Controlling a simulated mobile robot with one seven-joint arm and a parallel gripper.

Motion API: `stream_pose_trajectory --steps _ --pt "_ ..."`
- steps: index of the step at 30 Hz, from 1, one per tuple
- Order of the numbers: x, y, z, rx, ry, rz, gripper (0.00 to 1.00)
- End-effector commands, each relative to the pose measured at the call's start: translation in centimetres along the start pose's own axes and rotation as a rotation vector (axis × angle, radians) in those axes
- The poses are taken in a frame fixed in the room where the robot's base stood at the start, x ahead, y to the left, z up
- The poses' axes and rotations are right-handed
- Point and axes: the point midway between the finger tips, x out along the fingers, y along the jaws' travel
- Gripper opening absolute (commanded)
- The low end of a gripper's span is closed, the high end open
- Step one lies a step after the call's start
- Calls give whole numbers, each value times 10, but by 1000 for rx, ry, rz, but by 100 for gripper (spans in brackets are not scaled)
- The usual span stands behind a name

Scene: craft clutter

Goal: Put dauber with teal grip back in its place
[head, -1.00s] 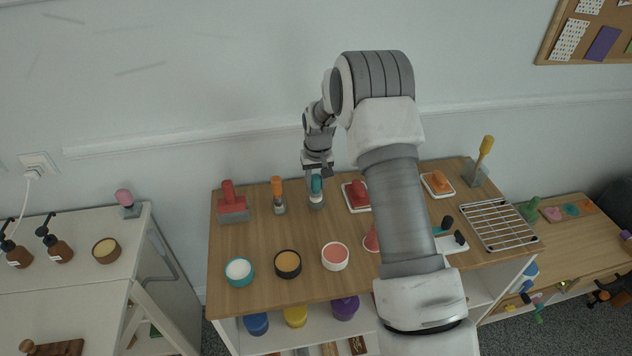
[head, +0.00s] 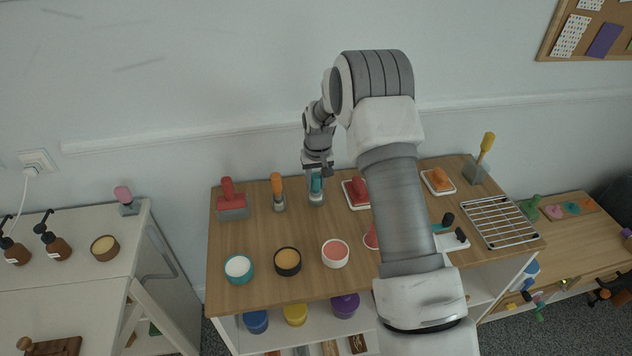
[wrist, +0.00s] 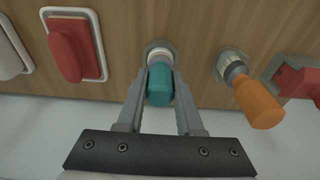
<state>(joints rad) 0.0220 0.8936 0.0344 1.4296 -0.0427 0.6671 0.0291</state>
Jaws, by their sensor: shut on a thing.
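The dauber with the teal grip (head: 316,184) stands near the back edge of the wooden tabletop, in a small grey holder (head: 316,200). My gripper (head: 316,174) reaches down to it from above and is shut on its grip. In the wrist view the teal grip (wrist: 160,86) sits between my two fingers (wrist: 160,92). The rim of a round holder (wrist: 158,50) shows around the dauber's pale lower end. I cannot tell whether the dauber is fully seated.
A dauber with an orange grip (head: 277,186) stands close on the left in the head view, with a red-handled tool (head: 231,201) beyond it. A red stamp on a white tray (head: 352,200) is close on the right. Several bowls, one teal (head: 238,270), stand in front.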

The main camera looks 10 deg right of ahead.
Motion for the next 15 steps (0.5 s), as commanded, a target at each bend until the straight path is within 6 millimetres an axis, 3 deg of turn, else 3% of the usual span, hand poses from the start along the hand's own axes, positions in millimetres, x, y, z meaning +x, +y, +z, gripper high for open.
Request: stream_pose_trajectory --steps 11,12,15 --pt "9 0 1 0 0 0 0" --pt "8 0 1 0 1 0 39" --pt "8 0 1 0 0 0 57"
